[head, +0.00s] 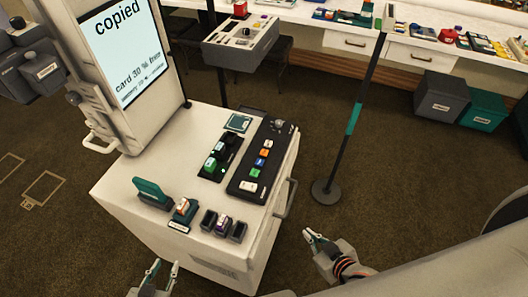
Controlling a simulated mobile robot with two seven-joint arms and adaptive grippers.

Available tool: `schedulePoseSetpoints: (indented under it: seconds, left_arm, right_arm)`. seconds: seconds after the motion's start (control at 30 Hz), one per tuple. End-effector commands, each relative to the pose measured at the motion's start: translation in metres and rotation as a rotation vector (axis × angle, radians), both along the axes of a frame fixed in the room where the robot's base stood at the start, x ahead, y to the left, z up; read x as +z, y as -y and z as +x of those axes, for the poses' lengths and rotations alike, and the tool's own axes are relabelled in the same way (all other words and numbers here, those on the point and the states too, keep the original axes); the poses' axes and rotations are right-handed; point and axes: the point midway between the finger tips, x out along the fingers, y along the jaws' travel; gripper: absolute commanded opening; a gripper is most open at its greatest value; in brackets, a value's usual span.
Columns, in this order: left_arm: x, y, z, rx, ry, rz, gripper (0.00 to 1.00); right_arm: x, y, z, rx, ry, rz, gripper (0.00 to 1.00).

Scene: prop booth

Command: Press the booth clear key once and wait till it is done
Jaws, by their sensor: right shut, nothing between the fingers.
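The booth (110,190) is a white cabinet with an upright screen (122,45) that reads "copied" and "card 30 % free", with a smaller line too small to read. A black key panel (246,186) on its top carries several coloured keys: orange, blue, green and white. Their labels are too small to read, so I cannot tell which is the clear key. My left gripper (163,268) is at the bottom edge, in front of the booth, with its fingers apart and empty. My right gripper (310,236) is shut and empty, right of the cabinet and apart from the panel.
A dark unit with green-lit slots (221,158) sits left of the key panel. A teal holder (152,190) and small dark cups (222,226) stand at the cabinet's front. A post (352,130) on a round base stands to the right. Carpet between is clear.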

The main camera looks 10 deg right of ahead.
Motion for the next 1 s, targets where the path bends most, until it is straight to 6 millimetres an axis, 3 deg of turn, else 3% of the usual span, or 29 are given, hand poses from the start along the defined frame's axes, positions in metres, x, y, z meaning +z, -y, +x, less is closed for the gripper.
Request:
schedulePoseSetpoints:
  seconds: [0.9,1.0]
  left_arm:
    - [-0.0011,-0.0048,-0.0009,-0.009,-0.001,0.013,0.29]
    - [-0.0016,-0.0036,-0.0007,-0.007,0.000,0.010,0.29]
  right_arm:
    - [-0.0006,-0.0001,-0.0006,0.000,-0.001,-0.002,0.00]
    - [0.0050,0.0025,0.0085,0.019,0.030,-0.029,0.00]
